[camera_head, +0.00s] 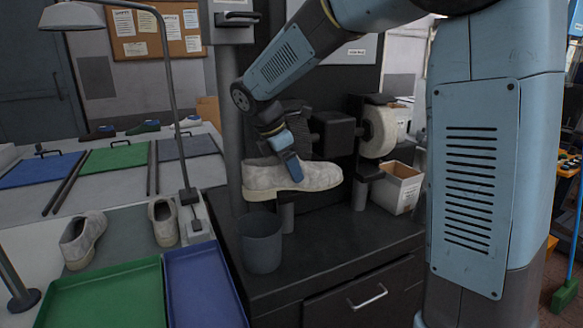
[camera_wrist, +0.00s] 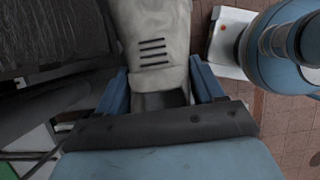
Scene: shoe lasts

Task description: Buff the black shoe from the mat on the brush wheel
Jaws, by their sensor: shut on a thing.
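My gripper (camera_head: 287,163) is shut on a pale grey shoe (camera_head: 262,180), which looks light, not black. The shoe is held roughly level, toe to the right, above the dark bench. In the wrist view the shoe (camera_wrist: 153,28) sits between the two blue fingers (camera_wrist: 160,88), with dark slots on its surface. The dark brush wheel (camera_head: 296,113) is just behind my gripper, partly hidden by it. Dark bristles (camera_wrist: 45,30) fill the upper left of the wrist view, close beside the shoe. I cannot tell whether they touch. I see no black shoe on the mat (camera_head: 125,222).
Two pale shoes (camera_head: 82,240) (camera_head: 163,223) stand at the left, behind a green tray (camera_head: 118,298) and a blue tray (camera_head: 205,290). A dark bin (camera_head: 261,245) stands below the held shoe. A white wheel (camera_head: 380,131) and white box (camera_head: 398,190) are to the right.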

